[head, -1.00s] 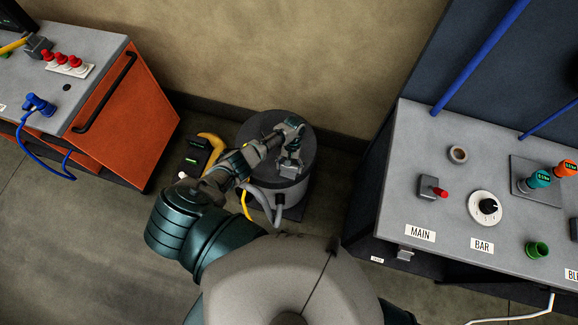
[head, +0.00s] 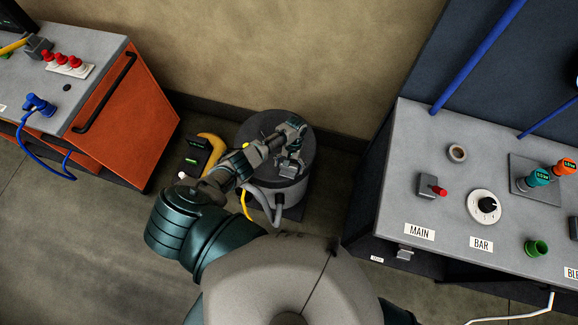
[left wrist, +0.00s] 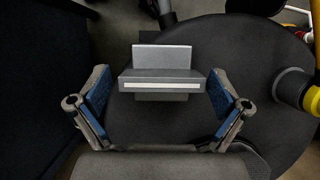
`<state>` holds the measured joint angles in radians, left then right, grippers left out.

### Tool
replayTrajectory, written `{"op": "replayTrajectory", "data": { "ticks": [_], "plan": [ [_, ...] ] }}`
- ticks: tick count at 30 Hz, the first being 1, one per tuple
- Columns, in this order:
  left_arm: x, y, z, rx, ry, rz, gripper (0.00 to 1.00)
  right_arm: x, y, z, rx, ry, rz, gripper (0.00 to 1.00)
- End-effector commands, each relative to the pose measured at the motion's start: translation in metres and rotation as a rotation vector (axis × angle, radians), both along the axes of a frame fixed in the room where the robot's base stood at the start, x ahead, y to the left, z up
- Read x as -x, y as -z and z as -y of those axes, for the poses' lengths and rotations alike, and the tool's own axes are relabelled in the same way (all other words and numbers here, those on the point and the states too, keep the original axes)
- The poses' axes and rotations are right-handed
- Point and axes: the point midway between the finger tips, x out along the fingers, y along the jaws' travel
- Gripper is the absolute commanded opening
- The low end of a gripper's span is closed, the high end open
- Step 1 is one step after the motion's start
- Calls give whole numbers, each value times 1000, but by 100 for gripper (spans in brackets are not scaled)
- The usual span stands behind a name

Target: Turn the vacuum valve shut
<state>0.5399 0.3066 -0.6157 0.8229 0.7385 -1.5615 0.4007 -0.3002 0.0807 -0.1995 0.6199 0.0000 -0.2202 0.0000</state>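The dark round drum (head: 305,142) stands on the floor by the wall, its lid also filling much of the left wrist view (left wrist: 262,120). My left gripper (head: 291,155) is over the lid. In the left wrist view its two blue-padded fingers (left wrist: 160,95) are spread, one on each side of a grey block with a pale strip (left wrist: 160,76). Narrow gaps seem to separate the pads from the block. I cannot tell for sure whether this block is the vacuum valve's handle. A grey fitting with a yellow end (left wrist: 295,88) is at the lid's right. My right gripper is out of view.
Grey hoses (head: 262,200) and a yellow hose (head: 212,143) run beside the drum. A black box with a green light (head: 195,155) is left of it. An orange cabinet (head: 130,120) stands left, a grey control panel (head: 440,150) right.

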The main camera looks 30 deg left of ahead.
Motion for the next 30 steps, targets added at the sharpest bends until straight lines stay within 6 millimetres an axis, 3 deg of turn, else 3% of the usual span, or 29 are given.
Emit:
{"op": "replayTrajectory", "data": {
  "ticks": [8, 11, 21, 30],
  "plan": [
    [-3, -4, -2, -1, -2, 2, 100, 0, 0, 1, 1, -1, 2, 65],
    [-9, -17, -4, -1, -2, 4, 100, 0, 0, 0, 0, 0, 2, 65],
    [-36, -84, -9, -1, -1, 4, 100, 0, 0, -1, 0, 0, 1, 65],
    [-45, -109, -11, -1, -1, 0, 100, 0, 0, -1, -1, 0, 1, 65]
  ]
}}
